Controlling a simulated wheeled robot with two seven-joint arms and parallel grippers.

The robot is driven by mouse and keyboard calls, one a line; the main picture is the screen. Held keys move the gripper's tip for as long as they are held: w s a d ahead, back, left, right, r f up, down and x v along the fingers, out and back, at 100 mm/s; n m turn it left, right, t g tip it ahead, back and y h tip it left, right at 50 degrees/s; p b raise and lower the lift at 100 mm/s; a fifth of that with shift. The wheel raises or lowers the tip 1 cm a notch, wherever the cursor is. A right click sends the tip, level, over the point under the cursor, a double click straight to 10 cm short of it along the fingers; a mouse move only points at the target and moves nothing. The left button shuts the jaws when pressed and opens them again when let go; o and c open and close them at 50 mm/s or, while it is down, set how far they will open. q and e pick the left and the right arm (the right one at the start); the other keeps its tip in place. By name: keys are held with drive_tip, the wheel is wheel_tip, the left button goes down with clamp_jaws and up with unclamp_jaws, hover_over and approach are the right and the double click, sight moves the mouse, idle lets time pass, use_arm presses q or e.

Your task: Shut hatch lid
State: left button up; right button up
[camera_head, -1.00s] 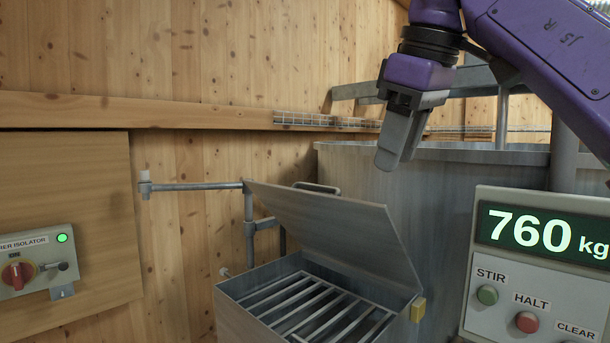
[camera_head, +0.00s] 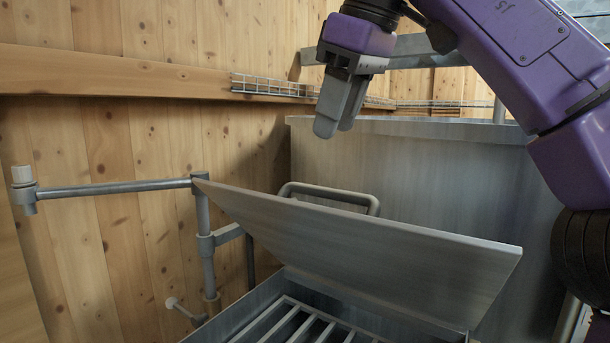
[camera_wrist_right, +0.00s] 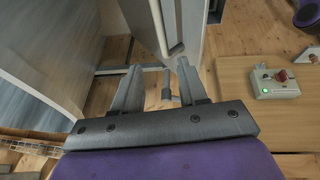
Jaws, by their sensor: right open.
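The grey metal hatch lid (camera_head: 370,245) stands raised and tilted over a hopper box (camera_head: 240,312) with a barred grate (camera_head: 300,328). A bar handle (camera_head: 330,194) shows behind the lid's upper edge. My right gripper (camera_head: 340,118) is open and empty, above and behind the lid, apart from it. In the right wrist view the open fingers (camera_wrist_right: 155,88) point toward the lid (camera_wrist_right: 190,28) and its handle (camera_wrist_right: 160,30), which appear beyond them. My left gripper is not in view.
A large grey tank (camera_head: 430,165) stands behind the lid. A pipe rail (camera_head: 115,188) runs along the wooden wall at left. A wire tray (camera_head: 270,86) lies along the wall beam. The isolator box (camera_wrist_right: 275,82) shows in the right wrist view.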

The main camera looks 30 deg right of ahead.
sight(321, 188)
drive_tip(key=b+x, duration=0.3)
drive_tip(key=x, duration=0.6)
drive_tip(key=shift+s+d+f, duration=0.1)
drive_tip(key=shift+f, duration=0.25)
drive_tip(key=shift+s+r, duration=0.25)
drive_tip(key=shift+s, duration=0.45)
drive_tip(key=c, duration=0.3)
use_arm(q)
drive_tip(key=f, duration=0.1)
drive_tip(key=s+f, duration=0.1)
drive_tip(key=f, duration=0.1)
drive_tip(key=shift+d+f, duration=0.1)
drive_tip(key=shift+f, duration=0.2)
use_arm(e)
clamp_jaws()
